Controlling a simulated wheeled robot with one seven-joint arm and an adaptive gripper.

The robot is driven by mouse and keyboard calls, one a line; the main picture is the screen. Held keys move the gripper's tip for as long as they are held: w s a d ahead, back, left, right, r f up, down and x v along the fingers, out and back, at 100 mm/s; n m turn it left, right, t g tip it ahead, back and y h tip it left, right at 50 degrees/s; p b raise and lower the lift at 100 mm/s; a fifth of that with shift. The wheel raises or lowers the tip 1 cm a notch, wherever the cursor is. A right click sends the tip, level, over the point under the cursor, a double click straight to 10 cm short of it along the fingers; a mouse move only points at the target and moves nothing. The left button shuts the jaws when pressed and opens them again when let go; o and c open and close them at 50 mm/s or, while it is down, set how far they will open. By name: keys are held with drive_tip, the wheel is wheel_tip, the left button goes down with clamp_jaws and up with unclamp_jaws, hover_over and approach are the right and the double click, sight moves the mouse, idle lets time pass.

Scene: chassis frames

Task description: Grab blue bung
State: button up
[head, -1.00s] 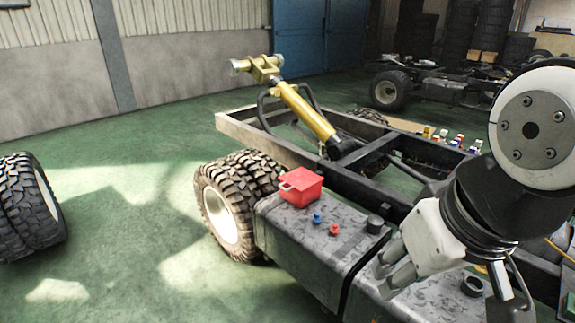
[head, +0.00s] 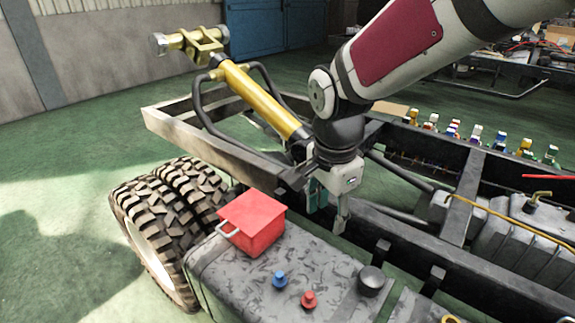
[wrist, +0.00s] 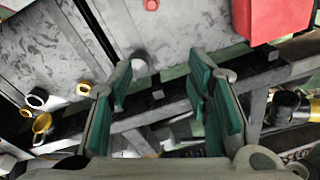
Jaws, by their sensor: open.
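The blue bung (head: 279,280) stands on the grey tank in the head view, in front of the red box. It does not show in the wrist view. My gripper (head: 327,218) is open and empty, above the chassis rail, behind and to the right of the blue bung and apart from it. In the wrist view the teal pads of my gripper (wrist: 160,82) are spread apart with the rail and tank edge beneath.
A red bung (head: 309,299) stands close right of the blue one; it shows at the wrist view's top edge (wrist: 151,4). The red box (head: 258,228) with a handle, a dark cap (head: 371,280) and a yellow cylinder (head: 262,101) are nearby. The tank top (head: 325,262) has clear room.

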sight(280, 274)
drive_tip(key=w+a+f+m+b, duration=0.1)
drive_tip(key=a+f+b, duration=0.1)
drive_tip(key=f, duration=0.5)
drive_tip(key=w+a+f+m+g+b, duration=0.1)
drive_tip(key=a+f, duration=0.3)
drive_tip(key=f, duration=0.4)
drive_tip(key=w+a+f+m+b, duration=0.2)
drive_tip(key=w+a+f+m, duration=0.1)
drive_tip(key=f, duration=0.5)
drive_tip(key=shift+a+f+b, duration=0.25)
drive_tip(key=shift+b, duration=0.05)
drive_tip(key=shift+a+f+b, duration=0.1)
drive_tip(key=shift+f+b, duration=0.6)
drive_tip(key=shift+f, duration=2.1)
drive_tip(key=shift+c, duration=0.2)
drive_tip(key=c, duration=0.8)
